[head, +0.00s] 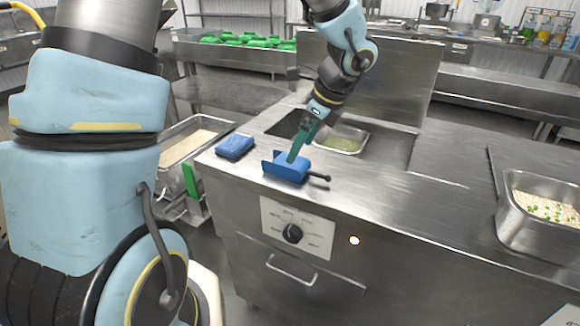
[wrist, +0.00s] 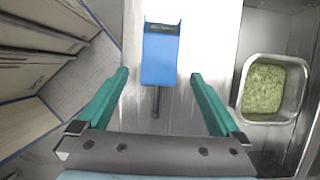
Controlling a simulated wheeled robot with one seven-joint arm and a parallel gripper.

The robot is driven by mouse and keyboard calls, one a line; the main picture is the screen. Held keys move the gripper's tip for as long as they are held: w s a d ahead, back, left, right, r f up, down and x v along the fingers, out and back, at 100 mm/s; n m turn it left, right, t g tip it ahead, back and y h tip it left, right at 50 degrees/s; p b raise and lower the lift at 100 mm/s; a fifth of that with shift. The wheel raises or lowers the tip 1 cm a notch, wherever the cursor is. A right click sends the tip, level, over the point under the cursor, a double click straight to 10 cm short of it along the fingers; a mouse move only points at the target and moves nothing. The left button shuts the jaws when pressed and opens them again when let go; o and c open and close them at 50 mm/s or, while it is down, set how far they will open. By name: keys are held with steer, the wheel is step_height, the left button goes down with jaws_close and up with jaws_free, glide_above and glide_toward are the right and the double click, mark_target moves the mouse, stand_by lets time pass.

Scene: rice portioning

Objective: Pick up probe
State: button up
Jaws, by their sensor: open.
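The probe appears to be the blue block with a thin black rod (head: 290,167) on the steel counter near its front edge. The rod sticks out to the right in the head view. In the wrist view the blue body (wrist: 160,58) lies ahead with a dark end at the top, and the black rod points down toward my gripper (wrist: 158,75). My gripper also shows in the head view (head: 297,150), with its teal fingers just above the blue body. The fingers are open and empty, one on each side of the block in the wrist view. Contact cannot be told.
A blue pad (head: 235,146) lies left of the probe. A metal pan of green food (head: 341,143) sits sunk in the counter behind it and shows in the wrist view (wrist: 246,118). A pan of rice (head: 508,207) is at right. The counter between is clear.

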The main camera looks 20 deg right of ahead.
steer(key=shift+w+a+p+x, duration=0.15)
steer(key=shift+p+x, duration=0.15)
steer(key=shift+x, duration=1.35)
steer(key=shift+w+a+p+x, duration=0.15)
steer(key=shift+p+x, duration=0.15)
steer(key=shift+x, duration=1.4)
steer(key=shift+r, duration=0.2)
steer(key=c, duration=1.4)
step_height(320, 180, up, 16)
steer(key=p, duration=0.5)
steer(key=shift+p, duration=0.35)
steer(key=shift+s, duration=0.1)
